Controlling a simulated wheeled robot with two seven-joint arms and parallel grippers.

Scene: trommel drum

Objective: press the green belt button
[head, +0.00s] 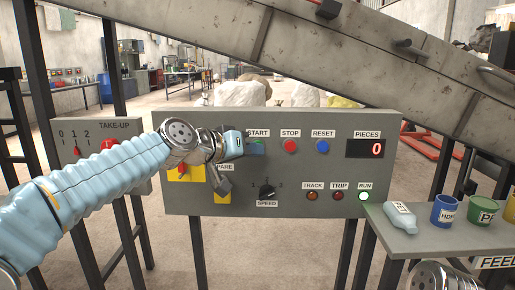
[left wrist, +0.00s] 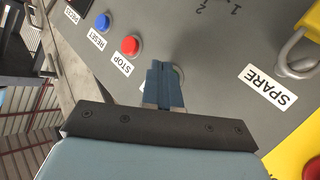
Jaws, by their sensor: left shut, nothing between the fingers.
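The grey control panel (head: 330,235) stands in front of me, with a START label (head: 258,133) at its upper middle. My left gripper (head: 257,147) is shut and empty, with its fingertips just below that label. The green button is hidden behind the fingers in the head view. In the left wrist view, the shut fingers (left wrist: 164,85) point at the panel and cover the spot beside the red STOP button (left wrist: 130,45). Only a pale ring edge (left wrist: 180,74) shows past them. I cannot tell whether the fingertips touch the button. My right gripper is not in view.
The red STOP button (head: 290,146) and blue RESET button (head: 322,147) are close on the right. The RUN lamp (head: 364,196) glows green, and PIECES reads 0. A shelf with cups (head: 445,212) is at right.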

